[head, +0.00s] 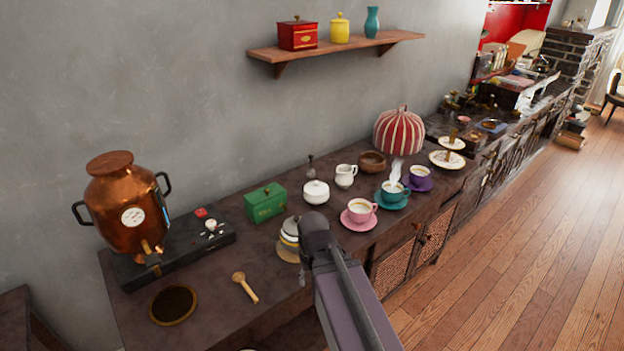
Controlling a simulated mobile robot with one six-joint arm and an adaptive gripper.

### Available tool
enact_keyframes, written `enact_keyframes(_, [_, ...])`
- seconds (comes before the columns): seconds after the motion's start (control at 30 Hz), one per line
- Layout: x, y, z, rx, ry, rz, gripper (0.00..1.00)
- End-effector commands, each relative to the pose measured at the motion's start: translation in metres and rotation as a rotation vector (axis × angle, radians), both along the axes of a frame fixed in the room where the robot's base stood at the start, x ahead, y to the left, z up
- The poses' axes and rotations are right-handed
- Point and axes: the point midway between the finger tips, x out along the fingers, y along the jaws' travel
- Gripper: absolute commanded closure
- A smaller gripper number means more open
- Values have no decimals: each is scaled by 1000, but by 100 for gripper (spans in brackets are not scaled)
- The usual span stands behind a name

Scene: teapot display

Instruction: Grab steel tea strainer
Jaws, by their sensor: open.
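I cannot make out a steel tea strainer for certain. A small dark grey item with a thin upright stem (310,168) stands at the back of the long dark counter (215,290), near the wall. It is too small to tell what it is. My arm reaches up from the bottom edge and covers part of the counter front. My gripper does not show.
A copper urn (124,212), green box (265,203), white lidded pot (316,192) and white jug (346,175) stand on the counter.

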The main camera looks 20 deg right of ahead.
Motion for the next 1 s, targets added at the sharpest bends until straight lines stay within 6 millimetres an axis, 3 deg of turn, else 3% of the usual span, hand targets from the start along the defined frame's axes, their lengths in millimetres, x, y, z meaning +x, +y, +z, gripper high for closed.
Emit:
enact_keyframes(0.03, [-2, 2, -14, -7, 3, 0, 45])
enact_keyframes(0.43, [-5, 5, -69, -27, 10, -6, 45])
enact_keyframes(0.63, [-5, 5, -78, -27, 10, -6, 45])
enact_keyframes(1.0, [-5, 5, -78, -27, 9, -6, 45])
